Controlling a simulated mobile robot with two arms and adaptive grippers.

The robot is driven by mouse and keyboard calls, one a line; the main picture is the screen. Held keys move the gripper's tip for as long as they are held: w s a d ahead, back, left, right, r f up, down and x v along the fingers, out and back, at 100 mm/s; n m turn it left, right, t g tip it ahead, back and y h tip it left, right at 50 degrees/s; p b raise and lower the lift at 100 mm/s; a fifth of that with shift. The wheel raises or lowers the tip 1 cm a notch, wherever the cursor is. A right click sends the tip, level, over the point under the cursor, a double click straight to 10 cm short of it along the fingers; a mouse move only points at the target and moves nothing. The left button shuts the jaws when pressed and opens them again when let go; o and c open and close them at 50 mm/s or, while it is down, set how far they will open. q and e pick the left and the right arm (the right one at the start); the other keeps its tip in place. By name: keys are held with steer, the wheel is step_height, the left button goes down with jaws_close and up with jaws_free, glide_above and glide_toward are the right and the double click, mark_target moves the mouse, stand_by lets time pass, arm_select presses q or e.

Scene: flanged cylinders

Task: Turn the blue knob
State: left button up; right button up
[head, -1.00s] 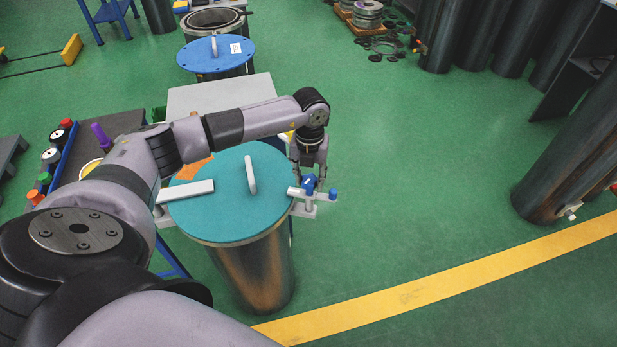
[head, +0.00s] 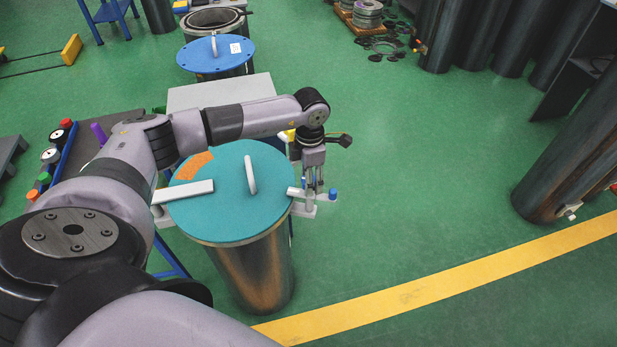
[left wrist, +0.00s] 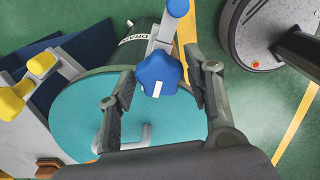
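The blue knob (left wrist: 160,74) is lobed with a white mark and sits on a light grey bracket (left wrist: 163,35) at the teal lid's edge. My left gripper (left wrist: 163,78) points down over it, one finger on each side. Narrow gaps show between fingers and knob, so the gripper looks open around it. In the head view my left gripper (head: 317,186) is above the bracket (head: 303,211) and hides most of the knob. A smaller blue cap (head: 333,194) stands at the bracket's outer end. My right gripper is not in view.
The teal lid (head: 215,220) with a grey handle (head: 250,175) covers a metal cylinder (head: 262,275). Yellow knobs (left wrist: 40,63) are on another bracket. A blue-lidded cylinder (head: 225,50) stands behind. Green floor to the right is clear up to dark cylinders.

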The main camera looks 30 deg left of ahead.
arm_select(q)
steer(key=shift+o, duration=0.3)
steer(key=shift+r, duration=0.15)
steer(key=shift+r+p, duration=1.95)
steer(key=shift+r, duration=1)
steer(key=shift+f, duration=0.1)
